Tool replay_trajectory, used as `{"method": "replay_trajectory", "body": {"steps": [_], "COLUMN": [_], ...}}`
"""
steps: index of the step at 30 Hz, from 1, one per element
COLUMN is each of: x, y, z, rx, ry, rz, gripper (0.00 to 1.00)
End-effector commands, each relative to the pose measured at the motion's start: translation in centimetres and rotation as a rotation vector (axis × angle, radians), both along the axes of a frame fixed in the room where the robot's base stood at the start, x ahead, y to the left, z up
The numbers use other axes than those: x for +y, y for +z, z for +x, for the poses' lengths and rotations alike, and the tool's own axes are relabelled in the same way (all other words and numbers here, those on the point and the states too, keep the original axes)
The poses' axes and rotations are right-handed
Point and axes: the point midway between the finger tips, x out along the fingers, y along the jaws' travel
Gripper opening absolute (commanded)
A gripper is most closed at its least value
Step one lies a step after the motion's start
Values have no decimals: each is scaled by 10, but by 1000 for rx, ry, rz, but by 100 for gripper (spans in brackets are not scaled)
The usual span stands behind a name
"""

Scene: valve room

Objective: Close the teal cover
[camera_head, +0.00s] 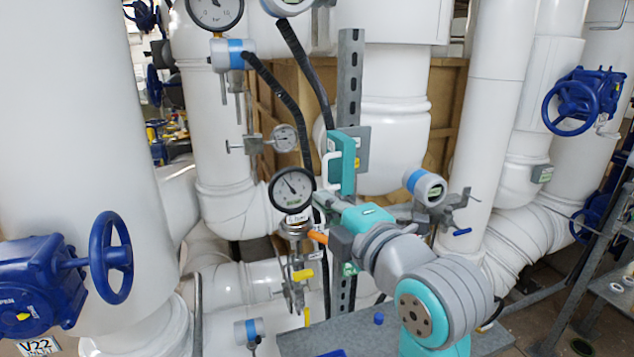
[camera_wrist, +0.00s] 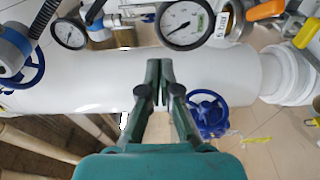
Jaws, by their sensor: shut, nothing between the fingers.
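The teal cover (camera_head: 341,163) is in the upper middle of the head view, with a white handle on its face. It stands at an angle in front of a grey plate (camera_head: 362,150) beside the metal strut. I cannot tell exactly how far it stands open. My gripper (camera_head: 320,200) is just below the cover, close to its lower edge; I cannot tell whether they touch. In the wrist view its two dark green fingers (camera_wrist: 160,78) are together with nothing between them. The cover does not show in the wrist view.
A round gauge (camera_head: 292,189) is close to the left of my gripper. A perforated metal strut (camera_head: 350,80) stands behind. A blue-banded transmitter (camera_head: 425,187) is to the right. Large white pipes surround the area, with a blue handwheel (camera_head: 110,257) at left.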

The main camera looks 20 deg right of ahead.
Motion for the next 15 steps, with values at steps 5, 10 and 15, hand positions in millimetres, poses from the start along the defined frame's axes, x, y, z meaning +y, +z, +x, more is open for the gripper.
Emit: {"method": "replay_trajectory", "body": {"steps": [5, 10, 15], "x": [2, 7, 12], "y": [2, 2, 2], "z": [11, 37, 69], "rx": [1, 1, 1], "ry": [1, 2, 1], "rz": [-6, -4, -4], "gripper": [0, 0, 0]}}
